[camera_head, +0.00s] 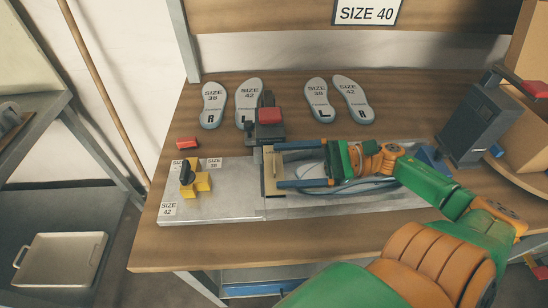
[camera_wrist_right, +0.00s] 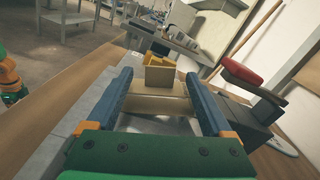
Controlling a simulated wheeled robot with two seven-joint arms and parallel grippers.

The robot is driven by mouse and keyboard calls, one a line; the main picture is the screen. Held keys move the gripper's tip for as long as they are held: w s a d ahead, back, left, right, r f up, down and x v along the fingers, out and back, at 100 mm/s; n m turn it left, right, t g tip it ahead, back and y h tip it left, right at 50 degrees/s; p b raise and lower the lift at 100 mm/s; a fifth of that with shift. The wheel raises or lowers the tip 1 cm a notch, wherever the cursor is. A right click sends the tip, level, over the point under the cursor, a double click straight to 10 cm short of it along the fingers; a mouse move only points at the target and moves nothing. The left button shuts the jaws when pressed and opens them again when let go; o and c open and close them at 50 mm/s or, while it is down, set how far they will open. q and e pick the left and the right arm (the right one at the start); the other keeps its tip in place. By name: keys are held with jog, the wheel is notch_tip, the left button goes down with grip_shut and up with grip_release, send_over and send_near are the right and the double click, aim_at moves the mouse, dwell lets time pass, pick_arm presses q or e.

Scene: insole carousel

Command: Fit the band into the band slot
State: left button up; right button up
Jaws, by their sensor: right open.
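A tan, flat piece (camera_head: 269,182), which may be the band, stands across the metal plate (camera_head: 230,198). I cannot tell for sure that it is the band, and I cannot make out a band slot. My right gripper (camera_head: 279,166) is open, its two blue fingers pointing left with their tips at the tan piece. In the right wrist view the tan piece (camera_wrist_right: 158,104) lies across the gap between the fingers (camera_wrist_right: 159,76). Contact cannot be told. My left gripper is not in view.
A yellow block with a black knob (camera_head: 202,183) stands left on the plate among size labels. A dark clamp with a red top (camera_head: 270,116) stands just behind the fingertips. Insoles (camera_head: 214,105) lie at the back. A dark grey box (camera_head: 470,130) stands right. Front table strip is clear.

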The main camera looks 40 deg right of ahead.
aim_at(273, 166)
jog(key=p+x, duration=0.1)
jog(key=x, duration=0.4)
jog(key=shift+w+a+r, duration=0.15)
jog(key=shift+w+a, duration=0.05)
jog(key=shift+a, duration=0.15)
jog(key=shift+w+a, duration=0.15)
grip_shut()
